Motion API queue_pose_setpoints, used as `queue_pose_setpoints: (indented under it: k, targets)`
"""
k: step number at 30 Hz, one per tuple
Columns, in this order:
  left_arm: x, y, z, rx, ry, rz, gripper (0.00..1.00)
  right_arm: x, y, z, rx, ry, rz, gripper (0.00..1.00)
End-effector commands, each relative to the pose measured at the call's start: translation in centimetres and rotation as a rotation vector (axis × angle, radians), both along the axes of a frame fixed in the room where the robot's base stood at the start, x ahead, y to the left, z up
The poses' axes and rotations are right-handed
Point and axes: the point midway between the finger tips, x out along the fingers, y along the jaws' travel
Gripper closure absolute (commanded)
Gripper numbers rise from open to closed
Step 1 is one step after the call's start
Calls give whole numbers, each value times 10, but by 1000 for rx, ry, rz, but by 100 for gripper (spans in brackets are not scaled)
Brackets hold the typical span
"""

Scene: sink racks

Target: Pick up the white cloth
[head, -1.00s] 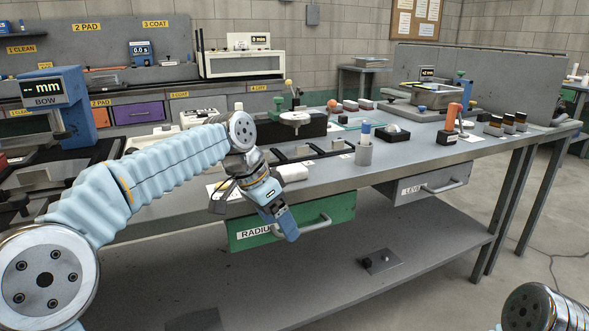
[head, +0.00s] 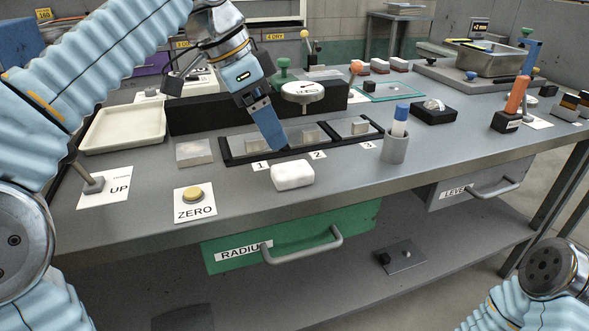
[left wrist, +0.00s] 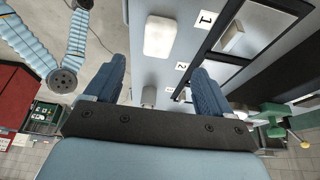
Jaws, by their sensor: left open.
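The white cloth (head: 292,175) is a small folded block on the grey bench top, in front of the cards numbered 1 and 2. In the left wrist view the white cloth (left wrist: 160,37) lies beyond and between the fingers, apart from them. My left gripper (head: 275,143) is above the bench, behind and slightly left of the cloth, pointing down near the black tray. The left gripper (left wrist: 160,80) is open and empty in the wrist view. My right gripper is not seen; only part of that arm shows at lower right.
A black divided tray (head: 235,159) with small blocks lies behind the cloth. A cup (head: 395,147) with a blue-topped item stands to its right. A yellow ZERO button (head: 192,194) is to its left. A dial gauge (head: 303,92) stands behind the tray. Bench top between cloth and cup is clear.

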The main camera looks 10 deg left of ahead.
Motion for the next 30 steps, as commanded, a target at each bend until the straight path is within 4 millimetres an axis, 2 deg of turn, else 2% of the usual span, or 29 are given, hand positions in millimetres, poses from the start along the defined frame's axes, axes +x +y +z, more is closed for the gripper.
queue_pose_setpoints:
  k: [1,3,11,18,22,28,30]
  targets:
    - [2,-4,-16,1,3,-1,17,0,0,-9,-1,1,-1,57]
    - [5,-8,-27,1,2,0,17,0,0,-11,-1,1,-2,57]
    - [10,-16,-49,0,1,0,17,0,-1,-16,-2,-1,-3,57]
    - [16,-29,-84,1,2,1,17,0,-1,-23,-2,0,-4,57]
    - [18,-32,-91,1,1,1,17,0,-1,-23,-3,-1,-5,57]
    - [19,-32,-91,0,0,1,17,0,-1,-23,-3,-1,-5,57]
    - [19,-32,-91,0,0,1,28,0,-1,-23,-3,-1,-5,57]
